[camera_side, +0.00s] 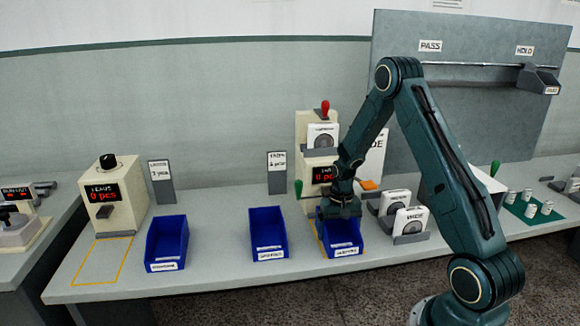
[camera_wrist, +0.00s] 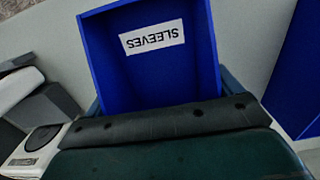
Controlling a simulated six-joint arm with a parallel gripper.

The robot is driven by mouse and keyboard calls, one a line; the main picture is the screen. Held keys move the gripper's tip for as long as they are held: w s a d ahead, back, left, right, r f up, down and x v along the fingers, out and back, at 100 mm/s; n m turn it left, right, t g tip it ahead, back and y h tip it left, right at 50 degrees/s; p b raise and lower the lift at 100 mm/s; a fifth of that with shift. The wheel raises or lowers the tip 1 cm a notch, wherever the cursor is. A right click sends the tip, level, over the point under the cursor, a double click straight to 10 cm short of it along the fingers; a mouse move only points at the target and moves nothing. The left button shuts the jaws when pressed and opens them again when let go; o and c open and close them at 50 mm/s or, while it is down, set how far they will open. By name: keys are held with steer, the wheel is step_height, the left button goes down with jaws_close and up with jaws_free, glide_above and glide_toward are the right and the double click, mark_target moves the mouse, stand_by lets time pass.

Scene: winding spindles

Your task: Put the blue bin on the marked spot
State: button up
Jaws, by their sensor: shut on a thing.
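Three blue bins with white labels are in the side view: a left bin (camera_side: 167,240), a middle bin (camera_side: 268,230) and a right bin (camera_side: 346,238). My gripper (camera_side: 341,209) is shut on the right bin at its back. That bin fills the middle of the wrist view, where its inside label reads SLEEVES (camera_wrist: 152,37); the fingertips are hidden there. A yellow outline (camera_side: 102,263) on the table in front of the left machine is empty. Another yellow outline (camera_side: 317,236) shows beside the right bin, partly covered by it. I cannot tell whether this bin touches the table.
A cream machine with a red display (camera_side: 103,194) stands at the left, another (camera_side: 313,160) behind my gripper. White-faced blocks (camera_side: 409,221) stand close right of the held bin. Small sign stands (camera_side: 161,182) line the back. Table between left and middle bins is clear.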

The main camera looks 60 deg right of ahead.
mark_target(337, 238)
steer(key=shift+f, duration=0.1)
steer(key=o, duration=0.7)
steer(key=shift+r, duration=6.15)
